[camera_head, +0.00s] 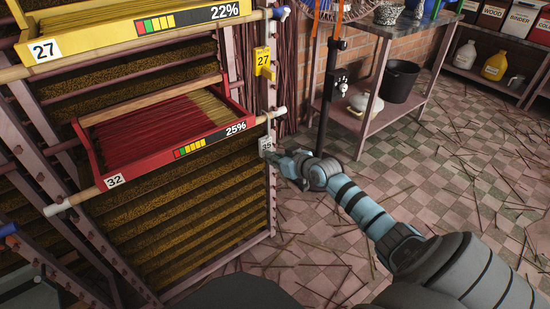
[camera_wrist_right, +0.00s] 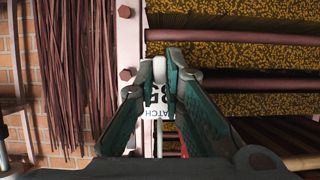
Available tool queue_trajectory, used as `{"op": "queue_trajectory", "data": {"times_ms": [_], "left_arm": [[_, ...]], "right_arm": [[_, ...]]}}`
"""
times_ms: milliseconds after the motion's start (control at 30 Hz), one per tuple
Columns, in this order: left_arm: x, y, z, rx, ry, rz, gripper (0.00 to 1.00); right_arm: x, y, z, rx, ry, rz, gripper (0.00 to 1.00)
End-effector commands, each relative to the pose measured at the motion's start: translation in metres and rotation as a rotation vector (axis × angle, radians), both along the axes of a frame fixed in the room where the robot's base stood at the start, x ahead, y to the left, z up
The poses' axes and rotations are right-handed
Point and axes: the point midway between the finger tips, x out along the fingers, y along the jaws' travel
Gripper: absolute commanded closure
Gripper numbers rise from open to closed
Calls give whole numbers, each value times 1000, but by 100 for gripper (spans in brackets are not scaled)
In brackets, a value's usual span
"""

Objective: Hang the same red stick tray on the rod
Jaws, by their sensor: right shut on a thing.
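The red stick tray (camera_head: 150,160), marked 32 and 25%, holds red and tan sticks. It sits on the rack at a rod with white ends (camera_head: 57,208). My right gripper (camera_head: 277,157) is at the rack's right post, below the tray's right end. It is shut on a white batch tag (camera_head: 266,144) reading 35. My left gripper is not in view.
A yellow tray (camera_head: 110,32), marked 27 and 22%, sits above the red one. A yellow tag (camera_head: 263,61) marked 27 hangs on the post. Lower rack levels hold dark stick layers. A shelf table with a black bucket (camera_head: 400,80) stands behind. Loose sticks litter the tiled floor.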

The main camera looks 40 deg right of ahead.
Motion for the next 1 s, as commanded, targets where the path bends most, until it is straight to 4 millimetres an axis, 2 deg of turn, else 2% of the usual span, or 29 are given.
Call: {"op": "queue_trajectory", "data": {"times_ms": [267,300,433,633,733,1000], "left_arm": [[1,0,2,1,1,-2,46],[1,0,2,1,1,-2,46],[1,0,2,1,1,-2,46],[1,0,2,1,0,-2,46],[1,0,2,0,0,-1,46],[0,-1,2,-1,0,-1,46]], "right_arm": [[0,0,0,0,0,0,100],[0,0,0,0,0,0,86],[0,0,0,0,0,0,67],[0,0,0,0,0,0,67],[0,0,-1,0,0,0,54],[0,0,0,0,0,0,54]]}}
